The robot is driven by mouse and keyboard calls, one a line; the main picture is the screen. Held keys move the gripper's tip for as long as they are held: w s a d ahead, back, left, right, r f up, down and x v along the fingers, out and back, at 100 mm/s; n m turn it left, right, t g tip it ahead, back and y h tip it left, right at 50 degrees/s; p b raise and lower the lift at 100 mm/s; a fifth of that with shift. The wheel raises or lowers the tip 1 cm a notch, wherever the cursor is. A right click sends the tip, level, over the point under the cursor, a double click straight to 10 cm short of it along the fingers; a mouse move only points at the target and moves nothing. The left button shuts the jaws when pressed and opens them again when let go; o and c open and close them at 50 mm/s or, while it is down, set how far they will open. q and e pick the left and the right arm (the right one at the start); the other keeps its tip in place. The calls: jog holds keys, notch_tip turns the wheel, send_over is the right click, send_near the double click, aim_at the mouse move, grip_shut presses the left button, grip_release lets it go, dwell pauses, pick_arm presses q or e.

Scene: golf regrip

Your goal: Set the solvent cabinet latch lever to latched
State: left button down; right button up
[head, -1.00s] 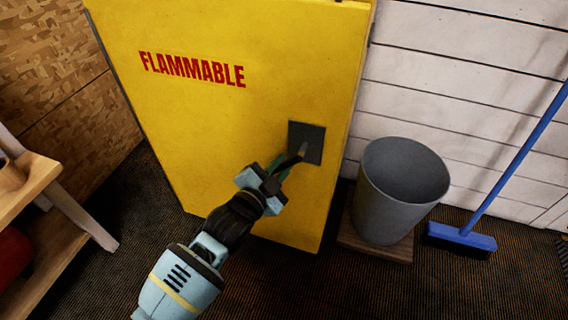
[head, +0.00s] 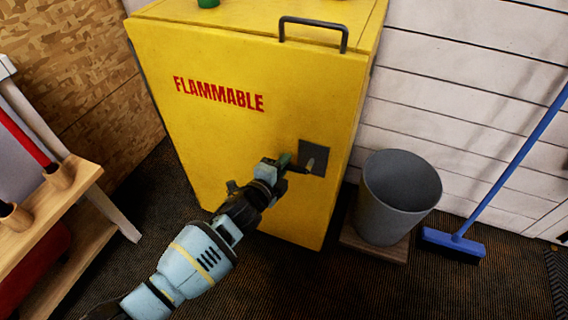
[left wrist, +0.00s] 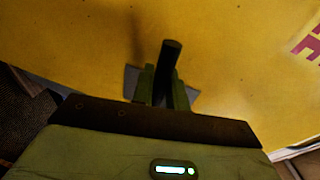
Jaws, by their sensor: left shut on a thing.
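The yellow solvent cabinet (head: 240,140) with red "FLAMMABLE" lettering stands ahead, its front door facing me. A dark square latch plate (head: 316,150) is near the door's right edge. The latch lever (head: 311,163) sticks out at the plate; its angle is hard to read behind my fingers. My left gripper (head: 287,162) is shut on the lever, just left of the plate. In the left wrist view the dark rod of the lever (left wrist: 170,55) stands between the green fingers, with the plate (left wrist: 131,78) behind. My right gripper is not in view.
A grey bin (head: 397,205) on a wooden base stands right of the cabinet. A blue broom (head: 458,242) leans on the white wall. A wooden rack (head: 60,205) is at the left.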

pick_arm(q)
jog(key=shift+r+m, duration=0.2)
jog(key=shift+m, duration=0.1)
dwell(0.4)
jog(key=c, duration=1.4)
grip_release()
jog(key=shift+c, duration=0.2)
jog(key=shift+s+p, duration=0.1)
jog(key=shift+p, duration=0.2)
jog(key=p+v, duration=0.2)
jog(key=v, duration=0.5)
jog(key=shift+s+a, duration=0.15)
jog(key=shift+s, duration=0.1)
